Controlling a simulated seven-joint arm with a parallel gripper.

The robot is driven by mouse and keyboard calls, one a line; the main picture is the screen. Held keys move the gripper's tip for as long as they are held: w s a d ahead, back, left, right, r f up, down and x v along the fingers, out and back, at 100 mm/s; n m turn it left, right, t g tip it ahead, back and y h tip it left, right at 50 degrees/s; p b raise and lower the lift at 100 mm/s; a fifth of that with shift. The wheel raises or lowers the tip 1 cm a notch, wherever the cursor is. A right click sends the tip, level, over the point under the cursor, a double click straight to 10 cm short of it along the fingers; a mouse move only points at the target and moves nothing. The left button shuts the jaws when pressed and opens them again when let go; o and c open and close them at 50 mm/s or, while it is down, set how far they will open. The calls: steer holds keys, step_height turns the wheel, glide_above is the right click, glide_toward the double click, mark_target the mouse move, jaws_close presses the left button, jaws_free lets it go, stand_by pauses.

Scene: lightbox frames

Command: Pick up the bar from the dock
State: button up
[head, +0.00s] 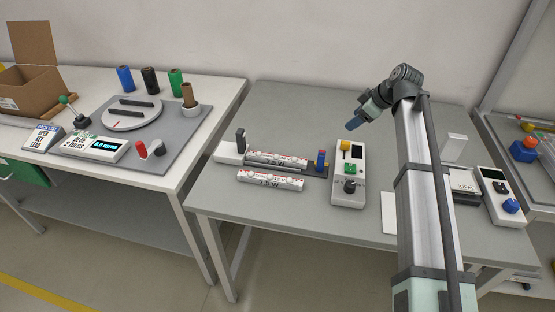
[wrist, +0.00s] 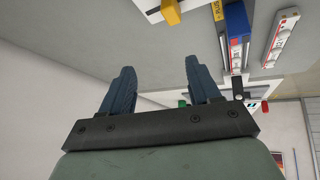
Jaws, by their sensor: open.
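The dock (head: 231,153) is a low holder on the right-hand table, with a white block and dark upright at its left end and a blue upright post (head: 321,158) at its right end. The post also shows in the wrist view (wrist: 237,20). A white bar (head: 278,160) with red marks lies in the dock. A second white bar (head: 270,181), marked 7.5 W, lies on the table just in front of it. A white bar (wrist: 283,35) shows at the wrist view's upper right. My gripper (head: 354,124) is open and empty, above and right of the dock; its fingers (wrist: 160,80) stand apart.
A white control box (head: 348,190) with a yellow switch, green part and dark knob stands right of the dock. Another box (head: 500,200) with a blue knob is farther right. The left table holds a turntable (head: 131,113), spools and a cardboard box (head: 28,90). Table front is clear.

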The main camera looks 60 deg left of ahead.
steer(key=s+a+n+h, duration=0.1)
steer(key=s+a+h, duration=0.15)
steer(key=s, duration=0.35)
steer(key=s+a+n+h, duration=0.1)
steer(key=s+a, duration=0.3)
steer(key=s, duration=0.2)
step_height(320, 180, up, 2)
steer(key=n+t+h, duration=0.1)
steer(key=n+h, duration=0.1)
steer(key=h, duration=0.1)
glide_above(276, 155)
steer(key=d, duration=0.1)
step_height(276, 155, down, 8)
steer(key=shift+r, duration=0.1)
steer(key=shift+a+f, duration=0.25)
steer(key=shift+f, duration=1.2)
steer(key=shift+a+f, duration=0.2)
steer(key=shift+f, duration=1.2)
steer(key=shift+c, duration=0.4)
jaws_close()
